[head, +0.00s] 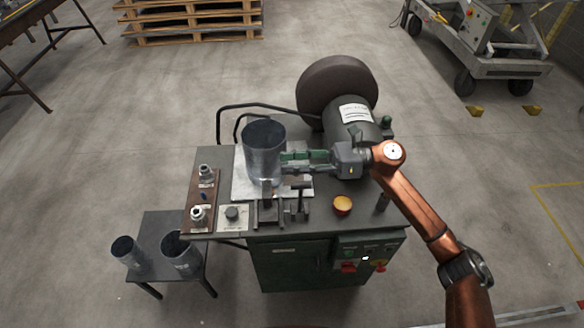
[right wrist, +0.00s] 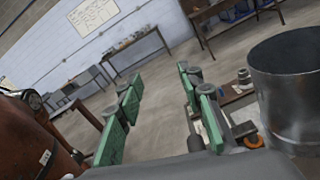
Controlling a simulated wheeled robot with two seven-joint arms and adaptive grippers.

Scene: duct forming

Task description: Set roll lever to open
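A grey metal duct cylinder (head: 263,150) stands upright on the bench-top machine (head: 325,215); it also shows at the right of the right wrist view (right wrist: 298,90). My right gripper (head: 290,161) comes in from the right, close beside the duct, above the machine top. Its green-padded fingers are apart with nothing between them in the right wrist view (right wrist: 158,88). A dark T-shaped handle (head: 300,188) stands just below the gripper in the head view. I cannot tell for sure whether it is the roll lever, nor its setting. My left gripper is not in view.
A small side table (head: 162,224) at left holds two more ducts (head: 181,257). Floor around is mostly clear.

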